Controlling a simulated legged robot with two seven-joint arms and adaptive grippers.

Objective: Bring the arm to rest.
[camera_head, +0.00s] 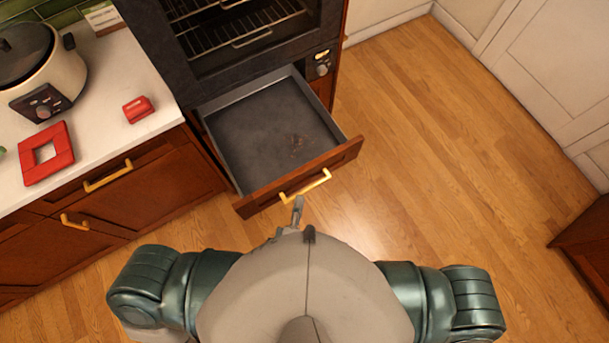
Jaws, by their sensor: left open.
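My left gripper (297,212) shows as a small grey shape just beyond the front of my body, below the gold handle of the open drawer. Its fingers are open, and much of it is hidden behind my body. Its tip looks close to the handle (305,186); I cannot tell whether they touch. The drawer (270,130) is pulled out from under the oven and looks empty, with a wooden front. My green shoulders show on both sides at the bottom. My right gripper is not in view.
The oven (250,45) with racks stands above the drawer. On the white counter at left are a cooker (45,75), a red square frame (47,153) and a small red block (138,109). Wooden floor (440,150) is clear to the right. A wooden cabinet corner (585,245) is at far right.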

